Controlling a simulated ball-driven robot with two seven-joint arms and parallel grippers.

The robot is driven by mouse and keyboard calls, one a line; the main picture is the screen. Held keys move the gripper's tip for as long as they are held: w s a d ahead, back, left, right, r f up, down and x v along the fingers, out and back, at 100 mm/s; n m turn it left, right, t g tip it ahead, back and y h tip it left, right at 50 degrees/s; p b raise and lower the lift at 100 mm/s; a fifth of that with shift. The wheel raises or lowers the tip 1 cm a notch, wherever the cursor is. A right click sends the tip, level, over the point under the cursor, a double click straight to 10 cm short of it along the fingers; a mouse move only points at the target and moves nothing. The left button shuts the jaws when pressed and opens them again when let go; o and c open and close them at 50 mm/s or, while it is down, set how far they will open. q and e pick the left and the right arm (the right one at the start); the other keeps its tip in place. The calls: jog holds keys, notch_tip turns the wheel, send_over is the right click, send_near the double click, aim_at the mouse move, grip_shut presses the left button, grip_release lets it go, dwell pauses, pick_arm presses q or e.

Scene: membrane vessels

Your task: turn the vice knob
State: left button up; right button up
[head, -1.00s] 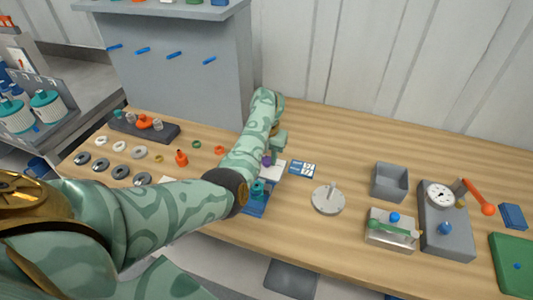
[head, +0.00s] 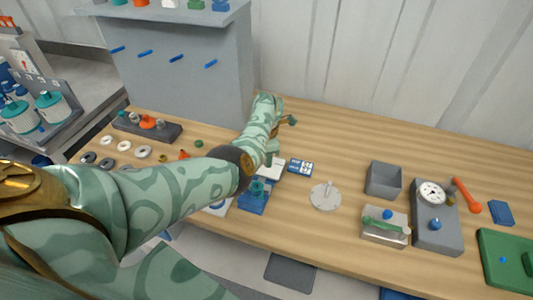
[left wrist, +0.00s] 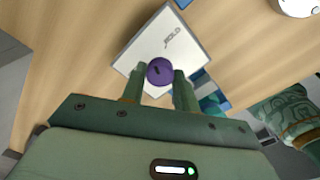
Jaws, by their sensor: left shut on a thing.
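A purple knob (left wrist: 160,71) with a dark mark on its face sits over a white block (left wrist: 163,44) with dark lettering in the left wrist view. My left gripper (left wrist: 161,84) has its two fingers on either side of the knob and is shut on it. In the head view the left gripper (head: 270,158) is over the white block (head: 271,170), and it hides the knob there. A blue block (head: 252,203) with a teal part on top stands just in front of the white block. My right gripper is in neither view.
A blue and white card (head: 300,167) and a round metal plate with a pin (head: 325,197) lie to the right. Farther right stand a grey bin (head: 383,181) and a dial fixture (head: 437,230). Rings (head: 124,152) lie left of my arm. Bare wood lies behind the card.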

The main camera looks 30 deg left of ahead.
pick_arm(q)
jog(key=m+p, duration=0.1)
jog(key=m, duration=0.2)
jog(key=shift+w+r+m, duration=0.1)
jog(key=shift+r+m, duration=0.05)
jog(key=shift+m, duration=0.15)
jog(key=shift+m+p, duration=0.5)
jog(key=shift+m, duration=1.4)
jog(key=o, duration=1)
jog(key=shift+c, duration=0.2)
notch_tip(320, 180, up, 16)
jog(key=p, duration=1)
